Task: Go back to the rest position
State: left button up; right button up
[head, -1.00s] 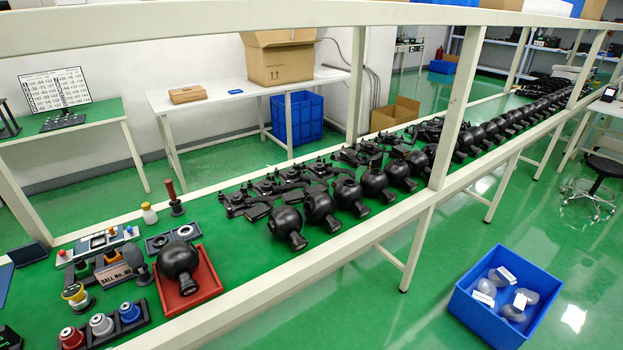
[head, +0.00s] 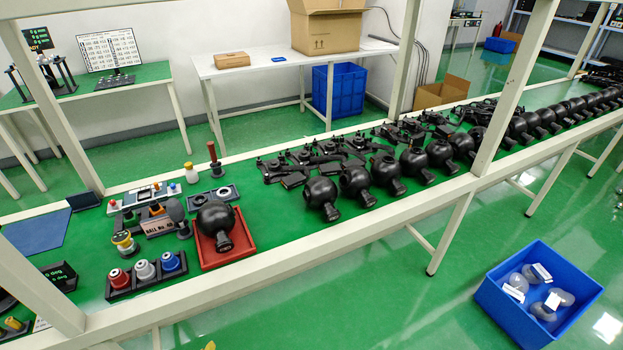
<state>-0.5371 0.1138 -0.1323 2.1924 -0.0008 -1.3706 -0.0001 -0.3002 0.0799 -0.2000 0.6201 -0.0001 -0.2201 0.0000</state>
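Neither my left nor my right gripper shows in the head view, and no arm that I can make out is in the frame. The green work table (head: 290,212) runs from the lower left to the far right. A black ball-shaped camera (head: 215,217) sits in a red tray (head: 252,241) on it. Several more black ball cameras (head: 320,192) stand in a row along the table, with black arm-like parts (head: 285,172) behind them.
White frame posts (head: 515,85) and a front rail (head: 400,207) border the table. A black rack with red, white and blue capped pieces (head: 145,270) is near the red tray. A blue bin (head: 540,290) with clear domes stands on the floor at right. Green floor around it is free.

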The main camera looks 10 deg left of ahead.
pick_arm(q)
jog(key=s+d+f+n+g+h, duration=0.15)
jog(key=s+f, duration=0.25)
jog(key=f, duration=0.9)
jog(key=s+d+f+m+g+h, duration=0.1)
jog(key=s+d+f, duration=0.2)
jog(key=f, duration=1)
jog(key=s+f+n+g, duration=0.2)
jog(key=s+f+n, duration=0.1)
jog(key=s+f, duration=1.1)
jog(key=s+a+h, duration=0.1)
jog(key=s, duration=0.3)
jog(key=shift+f, duration=0.3)
